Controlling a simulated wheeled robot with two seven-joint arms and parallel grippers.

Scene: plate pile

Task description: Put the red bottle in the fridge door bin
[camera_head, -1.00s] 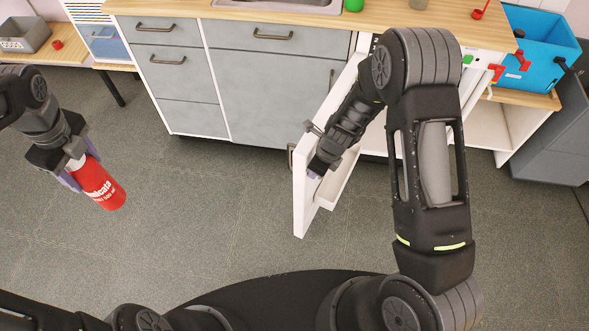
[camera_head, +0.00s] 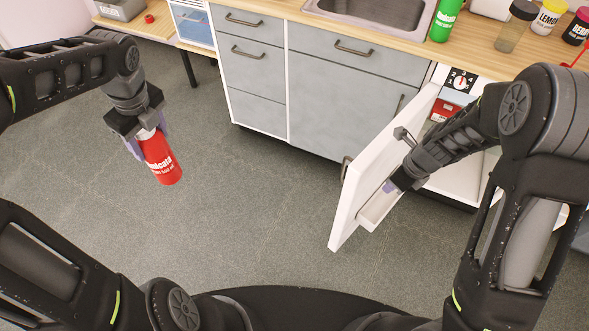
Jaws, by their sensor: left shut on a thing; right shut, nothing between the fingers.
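The red bottle (camera_head: 162,160) with white lettering hangs tilted below my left gripper (camera_head: 147,134). That gripper is shut on the bottle's upper end, above open floor at the left. The white fridge door (camera_head: 362,190) stands open at the right of the grey cabinets. A white door bin (camera_head: 377,212) sits low on its inner side. My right gripper (camera_head: 393,187) is shut with nothing in it, at the inner side of the door just above the bin. I cannot tell whether it touches the door. The bottle is well to the left of the door and bin.
Grey cabinets (camera_head: 335,95) with a wooden counter and sink (camera_head: 370,10) stand at the back. A green bottle (camera_head: 446,20) and several jars are on the counter at the right. Grey floor (camera_head: 260,210) between the bottle and the door is clear.

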